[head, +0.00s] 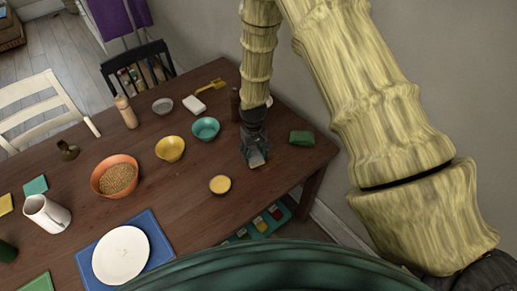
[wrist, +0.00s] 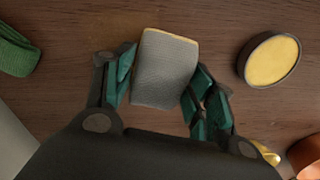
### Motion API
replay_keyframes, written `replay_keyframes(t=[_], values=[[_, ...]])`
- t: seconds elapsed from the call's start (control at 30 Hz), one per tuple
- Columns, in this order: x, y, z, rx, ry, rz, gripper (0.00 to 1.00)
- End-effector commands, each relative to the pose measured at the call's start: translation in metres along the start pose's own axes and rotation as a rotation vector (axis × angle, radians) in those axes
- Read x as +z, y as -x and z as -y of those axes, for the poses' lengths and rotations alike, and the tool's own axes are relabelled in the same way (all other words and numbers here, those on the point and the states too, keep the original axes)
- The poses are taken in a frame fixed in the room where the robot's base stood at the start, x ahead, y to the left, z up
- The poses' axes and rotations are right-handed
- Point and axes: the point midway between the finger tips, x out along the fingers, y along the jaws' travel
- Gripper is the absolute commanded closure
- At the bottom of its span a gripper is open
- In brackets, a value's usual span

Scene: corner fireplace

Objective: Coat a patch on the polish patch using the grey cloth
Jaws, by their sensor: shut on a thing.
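My gripper (head: 256,157) is over the right part of the brown wooden table. In the wrist view my gripper (wrist: 160,92) is shut on the grey cloth (wrist: 165,75), a folded pad with a yellowish far edge. In the head view the cloth shows as a small pale block at the fingertips. A faint yellowish-brown area (wrist: 97,48) shows on the wood just left of the cloth, which may be the polish patch; its borders are unclear. The wood under the cloth is hidden, and I cannot tell whether the cloth touches it.
A round tin of yellow paste (head: 220,184) stands left of my gripper; a folded green cloth (head: 301,137) lies to the right. A teal bowl (head: 206,128), yellow bowl (head: 170,148) and dark bottle (head: 235,104) stand nearby. A white plate (head: 120,255) sits front left.

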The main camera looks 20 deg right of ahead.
Motion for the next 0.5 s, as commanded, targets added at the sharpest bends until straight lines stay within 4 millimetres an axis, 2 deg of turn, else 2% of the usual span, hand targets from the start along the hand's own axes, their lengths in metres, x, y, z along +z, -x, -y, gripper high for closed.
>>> replay_keyframes(t=[0.03, 0.3, 0.5], values=[[0.000, 0.008, 0.000, 0.000, 0.000, 0.000, 0.63], [-0.001, 0.033, 0.001, 0.000, 0.001, -0.001, 0.63], [0.000, 0.041, 0.001, 0.000, 0.002, 0.000, 0.63]])
